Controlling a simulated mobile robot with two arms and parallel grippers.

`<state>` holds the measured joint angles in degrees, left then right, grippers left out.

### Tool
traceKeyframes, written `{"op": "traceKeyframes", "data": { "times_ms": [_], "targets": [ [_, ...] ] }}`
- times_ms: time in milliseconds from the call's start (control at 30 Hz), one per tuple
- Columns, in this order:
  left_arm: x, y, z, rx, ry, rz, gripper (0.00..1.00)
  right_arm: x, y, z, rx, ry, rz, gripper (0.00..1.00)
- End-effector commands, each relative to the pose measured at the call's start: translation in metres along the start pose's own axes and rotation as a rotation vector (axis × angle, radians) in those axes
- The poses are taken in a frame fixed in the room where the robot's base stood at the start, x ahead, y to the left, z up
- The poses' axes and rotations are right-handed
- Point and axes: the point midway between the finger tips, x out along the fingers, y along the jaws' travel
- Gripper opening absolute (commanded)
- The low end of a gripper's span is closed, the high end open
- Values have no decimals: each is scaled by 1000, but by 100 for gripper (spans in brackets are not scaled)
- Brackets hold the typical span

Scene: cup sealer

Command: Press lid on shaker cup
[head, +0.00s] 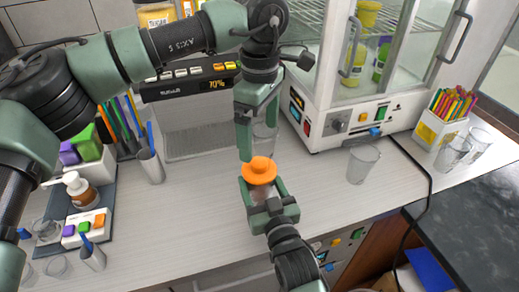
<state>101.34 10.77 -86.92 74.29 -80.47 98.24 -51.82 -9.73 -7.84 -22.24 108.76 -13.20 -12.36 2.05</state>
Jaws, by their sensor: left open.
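The shaker cup (262,191) is a clear cup, mostly hidden by my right gripper and the lid. The orange lid (259,171), with a raised knob, sits over the cup's mouth; whether it is fully seated I cannot tell. My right gripper (264,191) comes from below, with one finger on each side of the cup, shut on it. My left gripper (258,138) points down from above, open and empty. One of its fingertips is just above and behind the lid's left edge.
A clear cup (265,136) stands behind my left gripper. Another clear cup (361,163) stands to the right. A white glass-door cabinet (330,128) and a machine with a 10% display (190,86) stand behind. The counter (195,215) left of the shaker cup is clear.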

Motion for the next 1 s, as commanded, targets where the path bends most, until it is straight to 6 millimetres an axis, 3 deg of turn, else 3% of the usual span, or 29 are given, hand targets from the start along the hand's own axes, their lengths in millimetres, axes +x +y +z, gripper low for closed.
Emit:
{"op": "traceKeyframes", "data": {
  "times_ms": [200, 533, 567, 633, 1000],
  "targets": [
    [-25, 0, 0, 1, 0, 1, 100, 0, 0, 0, 0, 0, 0, 0],
    [-28, 0, 0, 2, -1, 0, 100, 0, 0, 0, 0, 0, 0, 0],
    [-28, 0, 0, 2, -1, 0, 100, 0, 0, 0, 0, 0, 0, 71],
    [-28, 0, 0, 1, -1, 0, 100, 0, 0, 0, 0, 0, 0, 90],
    [-27, 0, 0, 1, -1, -1, 100, -3, 0, 1, 0, 0, 0, 90]
  ]
}}
